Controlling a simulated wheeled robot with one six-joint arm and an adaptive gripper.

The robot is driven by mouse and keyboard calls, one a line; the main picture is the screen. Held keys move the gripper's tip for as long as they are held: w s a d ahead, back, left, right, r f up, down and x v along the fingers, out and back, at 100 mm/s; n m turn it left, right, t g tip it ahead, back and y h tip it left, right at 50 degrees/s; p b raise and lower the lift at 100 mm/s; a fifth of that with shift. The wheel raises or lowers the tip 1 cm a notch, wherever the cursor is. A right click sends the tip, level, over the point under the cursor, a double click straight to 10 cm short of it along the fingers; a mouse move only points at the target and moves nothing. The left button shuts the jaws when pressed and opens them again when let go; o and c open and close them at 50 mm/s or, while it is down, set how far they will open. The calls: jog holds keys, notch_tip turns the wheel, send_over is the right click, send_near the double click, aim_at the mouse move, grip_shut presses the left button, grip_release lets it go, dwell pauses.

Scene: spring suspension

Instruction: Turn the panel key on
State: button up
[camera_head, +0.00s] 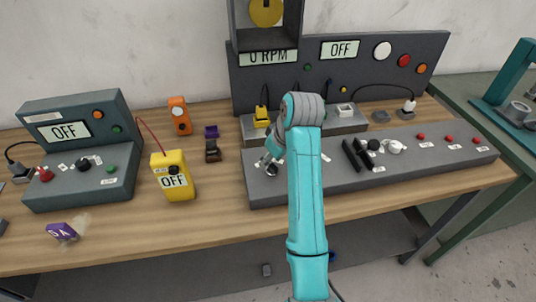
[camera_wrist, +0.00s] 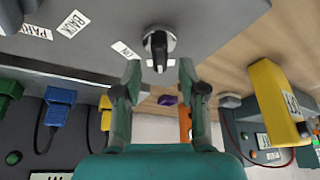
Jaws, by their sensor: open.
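The panel key (camera_wrist: 157,45) is a black handle on a round silver base, on the grey panel (camera_wrist: 200,14) in the wrist view. A white "ON" label lies beside it, and another label sits just below the key in that view. My gripper (camera_wrist: 160,72) is open, with one fingertip on each side just short of the key and a clear gap between them. In the head view the key (camera_head: 271,170) is partly hidden by my gripper, near the left end of the grey panel (camera_head: 345,183). I see no contact between fingers and key.
Black levers (camera_head: 355,153) and a white knob (camera_head: 395,147) stand farther right on the panel. A yellow meter reading OFF (camera_head: 172,185) stands to the left on the wooden table. The back display (camera_head: 340,49) reads OFF. Blue and yellow plugs sit behind the panel.

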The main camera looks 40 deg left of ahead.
jog(key=shift+a+f, duration=0.25)
jog(key=shift+f, duration=0.45)
grip_shut()
jog(key=shift+m, duration=0.4)
jog(key=m+t, duration=0.1)
jog(key=m, duration=0.2)
jog(key=m+t+h, duration=0.1)
jog(key=m, duration=0.1)
jog(key=shift+w+m, duration=0.2)
jog(key=shift+m, duration=0.2)
jog(key=m, duration=0.1)
jog(key=m+t+h, duration=0.1)
jog(key=m, duration=0.3)
jog(key=shift+w+d+h, duration=0.1)
jog(key=shift+d+h, duration=0.15)
jog(key=shift+h, duration=0.15)
jog(key=shift+m, duration=0.3)
